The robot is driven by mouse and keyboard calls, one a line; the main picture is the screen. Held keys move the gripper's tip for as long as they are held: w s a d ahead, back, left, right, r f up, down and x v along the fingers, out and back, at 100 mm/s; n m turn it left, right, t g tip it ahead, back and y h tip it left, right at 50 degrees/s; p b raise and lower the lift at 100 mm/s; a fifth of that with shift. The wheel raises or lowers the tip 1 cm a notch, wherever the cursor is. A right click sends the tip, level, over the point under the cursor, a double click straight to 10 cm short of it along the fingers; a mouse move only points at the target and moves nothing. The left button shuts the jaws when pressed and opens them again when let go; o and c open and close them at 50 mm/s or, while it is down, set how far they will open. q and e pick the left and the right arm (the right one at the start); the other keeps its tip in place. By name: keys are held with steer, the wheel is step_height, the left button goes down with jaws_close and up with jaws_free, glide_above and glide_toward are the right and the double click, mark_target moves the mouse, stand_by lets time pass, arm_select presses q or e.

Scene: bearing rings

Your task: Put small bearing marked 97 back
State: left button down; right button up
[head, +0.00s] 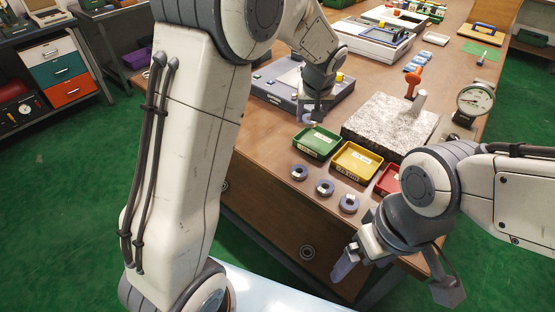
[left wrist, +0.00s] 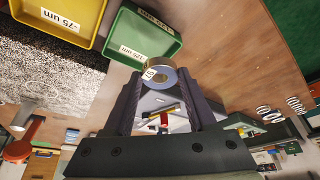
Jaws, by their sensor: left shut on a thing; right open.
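A small blue-grey bearing ring (left wrist: 160,74) with a white label sits between the fingertips of my left gripper (left wrist: 162,84), which is shut on it. The number on the label is too small to read. In the head view my left gripper (head: 314,108) is above the table, just behind the green tray (head: 317,142). Three more rings lie in a row at the front of the table: left (head: 299,173), middle (head: 324,188) and right (head: 348,204). My right gripper (head: 396,274) is open and empty off the table's front edge.
A yellow tray (head: 356,162) and a red tray (head: 388,180) stand right of the green one. Behind them are a speckled stone block (head: 390,125) and a dial gauge (head: 475,101). A grey device (head: 275,86) lies behind my left gripper.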

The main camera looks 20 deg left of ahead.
arm_select(q)
glide_above(278, 158)
steer(key=s, duration=0.1)
steer(key=f, duration=0.5)
steer(key=shift+d+f, duration=0.25)
steer(key=shift+f, duration=0.05)
steer(key=shift+s+f+b, duration=0.15)
steer(key=shift+f+b, duration=0.8)
steer(key=shift+f, duration=1.1)
steer(key=shift+f, duration=0.2)
steer(key=shift+c, duration=1)
jaws_free()
steer(key=shift+r, duration=0.1)
